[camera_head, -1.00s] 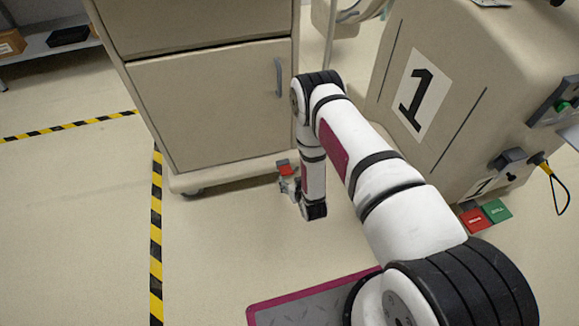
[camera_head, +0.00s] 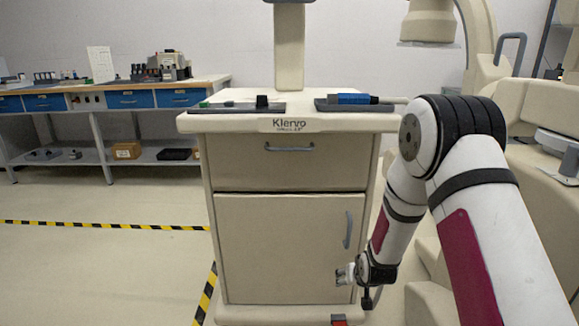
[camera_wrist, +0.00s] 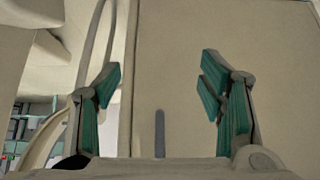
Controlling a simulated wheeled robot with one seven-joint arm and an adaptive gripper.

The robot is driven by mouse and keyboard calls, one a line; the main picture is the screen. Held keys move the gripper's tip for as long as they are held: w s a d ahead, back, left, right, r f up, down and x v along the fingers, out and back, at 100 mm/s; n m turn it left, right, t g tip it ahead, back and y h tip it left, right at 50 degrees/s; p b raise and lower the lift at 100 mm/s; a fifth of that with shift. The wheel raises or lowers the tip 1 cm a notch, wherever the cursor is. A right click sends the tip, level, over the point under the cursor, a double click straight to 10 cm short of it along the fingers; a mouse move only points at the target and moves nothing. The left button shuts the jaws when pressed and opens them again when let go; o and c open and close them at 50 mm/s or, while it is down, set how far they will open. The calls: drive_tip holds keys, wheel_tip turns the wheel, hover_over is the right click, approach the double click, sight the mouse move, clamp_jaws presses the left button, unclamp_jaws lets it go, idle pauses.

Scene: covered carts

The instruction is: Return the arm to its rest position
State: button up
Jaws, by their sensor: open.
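My arm bends down at the right of the head view, in front of the beige cart. My gripper (camera_head: 345,274) is near the lower right of the cart's door (camera_head: 280,245). The wrist view shows the gripper (camera_wrist: 160,85) with its two green-padded fingers wide apart and nothing between them. Behind the fingers is a plain beige panel with a grey handle (camera_wrist: 160,133). I cannot tell whether the gripper touches the cart.
The cart's top holds a tray with a blue item (camera_head: 353,99) and a dark tray (camera_head: 238,107). Large beige equipment (camera_head: 530,190) stands close on the right. A workbench (camera_head: 115,97) is at the back left. The floor at left, with striped tape (camera_head: 110,225), is clear.

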drive_tip(key=s+r+g, duration=0.2)
drive_tip(key=s+r, duration=0.7)
drive_tip(key=r, duration=0.3)
drive_tip(key=s+r+g, duration=0.2)
drive_tip(key=s+r, duration=0.6)
drive_tip(key=r, duration=0.3)
drive_tip(key=s+r+g, duration=0.2)
drive_tip(key=s+r, duration=0.2)
drive_tip(key=s, duration=1.2)
drive_tip(key=s+r+g, duration=0.1)
drive_tip(key=s+r, duration=0.3)
drive_tip(key=s, duration=1.2)
wheel_tip(320, 180, up, 34)
drive_tip(key=t+p, duration=0.3)
drive_tip(key=p, duration=2.9)
drive_tip(key=shift+w+d+r+t, duration=0.2)
drive_tip(key=shift+w+r+t, duration=0.05)
drive_tip(key=shift+t, duration=0.05)
